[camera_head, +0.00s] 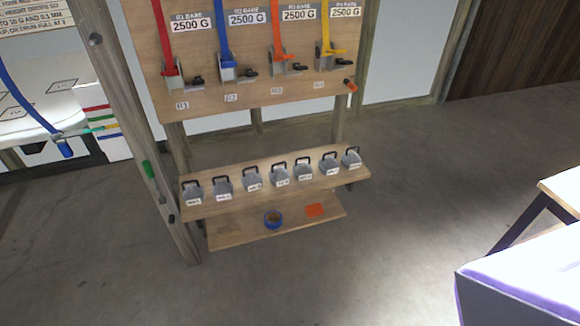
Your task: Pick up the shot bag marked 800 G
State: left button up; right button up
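Several grey shot bags with black handles stand in a row on the upper shelf (230,206) of a wooden rack. Each has a small white label on its front, too small to read, so I cannot tell which is marked 800 G. The leftmost bag (192,193) and the rightmost bag (352,159) stand near the shelf's ends. A middle bag (279,175) stands between them. Neither of my grippers is in view.
Above, a board (250,94) carries coloured straps and 2500 G signs. A wooden post (150,150) stands left. A purple-white block (520,290) is at lower right. The floor in front is clear.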

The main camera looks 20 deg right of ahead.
aim_at(328, 166)
jog(key=i+l+z, duration=0.35)
jog(key=i+l, duration=0.65)
jog(key=l, duration=0.15)
jog(key=i+l+z, duration=0.3)
jog(key=i+l, duration=0.6)
jog(key=i, duration=0.25)
